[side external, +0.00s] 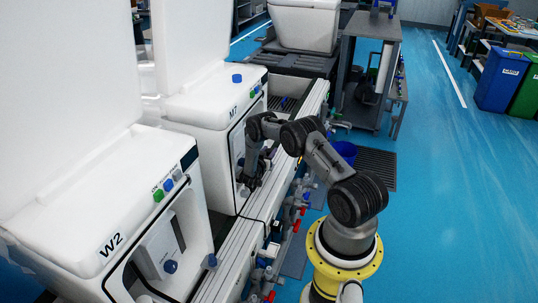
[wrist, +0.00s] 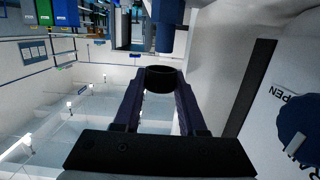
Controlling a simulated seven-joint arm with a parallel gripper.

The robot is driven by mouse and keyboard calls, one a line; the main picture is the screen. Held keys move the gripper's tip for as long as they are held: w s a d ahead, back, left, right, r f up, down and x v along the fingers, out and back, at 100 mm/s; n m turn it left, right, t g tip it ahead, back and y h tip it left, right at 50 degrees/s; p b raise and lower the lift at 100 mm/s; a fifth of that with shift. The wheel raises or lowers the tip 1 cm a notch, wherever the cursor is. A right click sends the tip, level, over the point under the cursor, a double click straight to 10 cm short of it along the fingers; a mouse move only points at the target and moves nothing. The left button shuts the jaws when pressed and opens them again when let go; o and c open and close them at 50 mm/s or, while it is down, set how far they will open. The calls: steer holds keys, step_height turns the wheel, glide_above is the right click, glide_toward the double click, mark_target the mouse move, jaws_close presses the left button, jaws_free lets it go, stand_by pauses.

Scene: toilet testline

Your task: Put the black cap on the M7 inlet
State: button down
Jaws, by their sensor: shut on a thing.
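The M7 machine (side external: 226,118) is a white unit in the middle of the side view, with an open front bay. My gripper (side external: 248,182) is low at the front of this bay. In the wrist view, my gripper (wrist: 159,86) is shut on the black cap (wrist: 160,74), a short dark ring-like piece held between the fingertips. A dark blue cylindrical part (wrist: 168,24) shows just beyond the cap, apart from it in the picture; I cannot tell whether it is the M7 inlet. In the side view the cap and inlet cannot be made out.
The W2 machine (side external: 105,215) stands close at the front left. A rail with pipes and red valves (side external: 291,212) runs along the machines' front. In the wrist view, a white panel and blue round knob (wrist: 304,132) lie to the right.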

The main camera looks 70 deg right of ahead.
steer(key=shift+f, duration=0.7)
steer(key=shift+f, duration=0.3)
steer(key=shift+f, duration=0.3)
steer(key=shift+c, duration=2.3)
jaws_free()
